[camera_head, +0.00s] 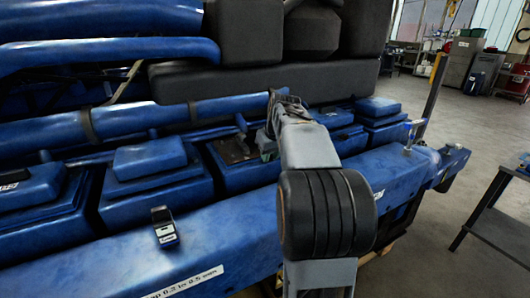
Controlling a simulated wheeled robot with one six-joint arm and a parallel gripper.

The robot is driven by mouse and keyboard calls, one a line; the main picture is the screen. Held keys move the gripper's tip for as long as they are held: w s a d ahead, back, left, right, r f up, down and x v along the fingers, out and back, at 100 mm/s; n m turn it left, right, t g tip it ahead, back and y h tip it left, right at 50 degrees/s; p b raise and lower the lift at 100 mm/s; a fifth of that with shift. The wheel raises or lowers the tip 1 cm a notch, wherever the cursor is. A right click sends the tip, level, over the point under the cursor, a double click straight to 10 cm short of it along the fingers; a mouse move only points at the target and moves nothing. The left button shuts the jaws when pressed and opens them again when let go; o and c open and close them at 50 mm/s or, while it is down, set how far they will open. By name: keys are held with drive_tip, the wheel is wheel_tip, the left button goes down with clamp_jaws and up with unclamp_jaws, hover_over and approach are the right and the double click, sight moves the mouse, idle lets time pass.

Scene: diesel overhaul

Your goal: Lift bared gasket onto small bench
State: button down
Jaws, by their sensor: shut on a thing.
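My gripper (270,125) is at the far end of my arm, over the row of blue engine covers, at an uncovered spot. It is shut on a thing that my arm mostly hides. A thin grey-green edge shows beside the gripper, and I take it to be the gasket (266,146). The uncovered housing (236,152) shows a dark top just left of the gripper. I cannot tell whether the gasket touches it. A small dark bench (505,235) with angled legs and a lower shelf stands at the right edge, partly cut off.
Blue covers (150,158) flank the uncovered spot. A long blue beam (230,235) with a small black device (164,228) on it runs along the front. Pipes and black blocks rise behind. Clear floor (440,215) lies between engine and bench.

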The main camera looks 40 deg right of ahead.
wheel_tip(320, 180, up, 3)
drive_tip(key=shift+f+b, duration=0.1)
drive_tip(key=shift+b, duration=0.3)
drive_tip(key=s+d+r+p, duration=0.2)
drive_tip(key=s+d+r, duration=0.1)
drive_tip(key=d+r, duration=0.3)
drive_tip(key=s+d+r+p, duration=0.2)
drive_tip(key=s+d+r, duration=0.1)
drive_tip(key=d+r, duration=0.3)
drive_tip(key=shift+s+d, duration=0.2)
drive_tip(key=shift+s, duration=0.05)
drive_tip(key=shift+r, duration=0.1)
wheel_tip(320, 180, up, 3)
drive_tip(key=p, duration=0.2)
drive_tip(key=shift+p, duration=0.3)
